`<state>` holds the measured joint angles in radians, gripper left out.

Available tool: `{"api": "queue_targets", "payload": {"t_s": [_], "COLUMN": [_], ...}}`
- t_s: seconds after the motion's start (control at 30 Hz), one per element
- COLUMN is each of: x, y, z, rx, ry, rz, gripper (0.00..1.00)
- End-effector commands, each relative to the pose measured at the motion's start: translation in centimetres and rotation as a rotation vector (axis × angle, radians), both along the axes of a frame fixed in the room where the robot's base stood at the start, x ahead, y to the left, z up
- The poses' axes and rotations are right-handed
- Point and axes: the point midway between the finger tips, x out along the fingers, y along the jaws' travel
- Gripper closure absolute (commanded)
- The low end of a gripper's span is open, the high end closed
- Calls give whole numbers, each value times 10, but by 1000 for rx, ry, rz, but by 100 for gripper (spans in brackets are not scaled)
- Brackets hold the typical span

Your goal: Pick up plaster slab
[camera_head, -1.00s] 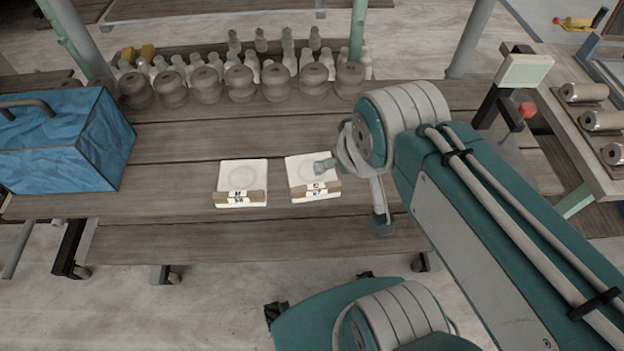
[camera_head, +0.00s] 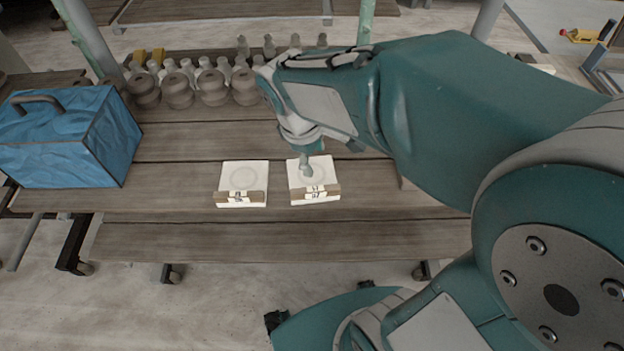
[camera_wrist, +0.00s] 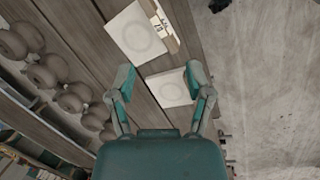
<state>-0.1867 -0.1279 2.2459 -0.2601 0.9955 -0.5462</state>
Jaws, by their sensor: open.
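Two square white plaster slabs lie on the wooden bench, each with a round mark and a labelled brown strip along its front edge. The left plaster slab (camera_head: 243,177) is uncovered in the head view and shows at the top of the wrist view (camera_wrist: 137,32). The right plaster slab (camera_head: 324,176) is partly hidden by my gripper (camera_head: 306,172) in the head view. In the wrist view my gripper (camera_wrist: 161,82) is open, its fingertips spread, with the right plaster slab (camera_wrist: 169,91) showing between and below the fingers. I see nothing held; whether the fingers touch the slab I cannot tell.
A blue box with a handle (camera_head: 72,140) stands at the bench's left. A row of brown rounded insulators (camera_head: 179,90) and grey bottle shapes lines the back.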

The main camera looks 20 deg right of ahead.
Motion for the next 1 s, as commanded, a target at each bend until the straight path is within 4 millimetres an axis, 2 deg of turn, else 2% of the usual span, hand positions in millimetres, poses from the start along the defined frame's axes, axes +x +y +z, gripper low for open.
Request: {"api": "queue_targets", "payload": {"t_s": [0.03, 0.2, 0.4, 0.53, 0.8, 1.0], "x": [9, 31, 43, 44, 41, 41], "y": [5, 15, 23, 20, 4, -3], "z": [-12, -46, -69, -78, -116, -132], "rx": [-30, -120, -173, -179, -178, -178], "ry": [52, 198, 294, 305, 305, 303], "rz": [72, 301, 450, 467, 463, 463], "gripper": [34, 34, 34, 34, 34, 34]}}
